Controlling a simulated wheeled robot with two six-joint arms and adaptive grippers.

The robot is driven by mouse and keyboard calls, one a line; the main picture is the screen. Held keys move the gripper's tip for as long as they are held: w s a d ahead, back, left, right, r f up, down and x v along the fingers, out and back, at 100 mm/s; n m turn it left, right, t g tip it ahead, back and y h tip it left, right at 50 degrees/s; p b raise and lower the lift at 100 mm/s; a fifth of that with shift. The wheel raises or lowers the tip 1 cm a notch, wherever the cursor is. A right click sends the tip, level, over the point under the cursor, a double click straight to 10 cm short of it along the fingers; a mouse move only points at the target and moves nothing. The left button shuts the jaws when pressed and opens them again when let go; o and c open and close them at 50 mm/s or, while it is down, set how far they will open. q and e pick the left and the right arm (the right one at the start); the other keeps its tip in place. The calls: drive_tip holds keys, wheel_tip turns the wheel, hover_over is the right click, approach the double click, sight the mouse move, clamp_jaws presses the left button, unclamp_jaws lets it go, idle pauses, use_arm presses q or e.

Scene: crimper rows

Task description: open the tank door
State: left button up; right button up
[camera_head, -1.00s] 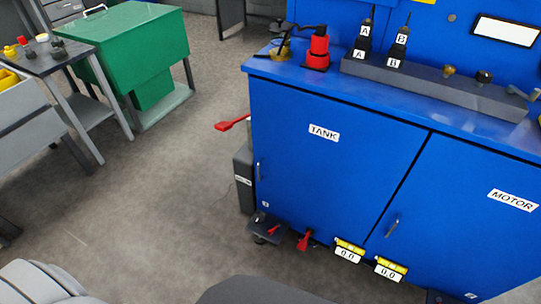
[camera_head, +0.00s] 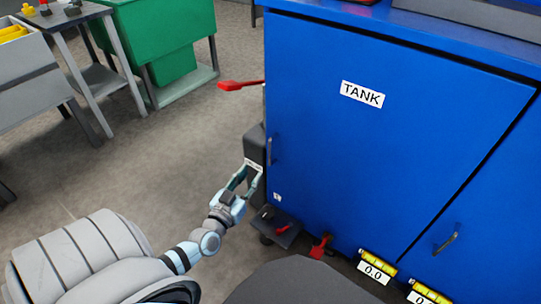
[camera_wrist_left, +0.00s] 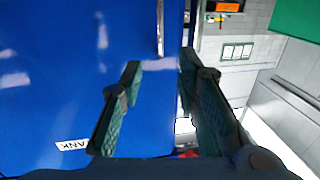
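The blue tank door (camera_head: 390,150) is closed on the front of the blue cabinet and carries a white TANK label (camera_head: 362,94). Its slim vertical handle (camera_head: 272,149) is near the door's left edge. My left gripper (camera_head: 251,168) is open and empty, just left of and below the handle in the head view. In the left wrist view the open fingers (camera_wrist_left: 160,68) point toward the door (camera_wrist_left: 60,70). The handle (camera_wrist_left: 160,27) shows beyond and between the fingertips, apart from them. The label (camera_wrist_left: 72,144) is partly seen there. My right gripper is not in view.
A red lever (camera_head: 240,85) sticks out at the cabinet's left side. A red valve handle (camera_head: 320,246) and yellow gauges (camera_head: 378,258) are low at the front. The motor door handle (camera_head: 446,243) is at right. A green bin (camera_head: 165,40) stands behind.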

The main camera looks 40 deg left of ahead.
sight(269, 147)
use_arm(q)
drive_tip(key=b+x, duration=0.3)
drive_tip(key=x, duration=0.7)
drive_tip(key=shift+w+a+b, duration=0.1)
drive_tip(key=shift+w+b, duration=0.2)
drive_tip(key=b+x, duration=0.1)
drive_tip(key=x, duration=0.1)
drive_tip(key=shift+w+a+r, duration=0.1)
drive_tip(key=shift+w+r, duration=0.05)
drive_tip(key=shift+w, duration=0.15)
drive_tip(key=shift+w+a+r, duration=0.1)
drive_tip(key=shift+w, duration=0.35)
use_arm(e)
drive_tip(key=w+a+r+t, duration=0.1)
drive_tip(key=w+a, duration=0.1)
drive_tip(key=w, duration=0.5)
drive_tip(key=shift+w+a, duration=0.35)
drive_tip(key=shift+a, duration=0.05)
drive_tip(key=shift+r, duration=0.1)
use_arm(q)
clamp_jaws()
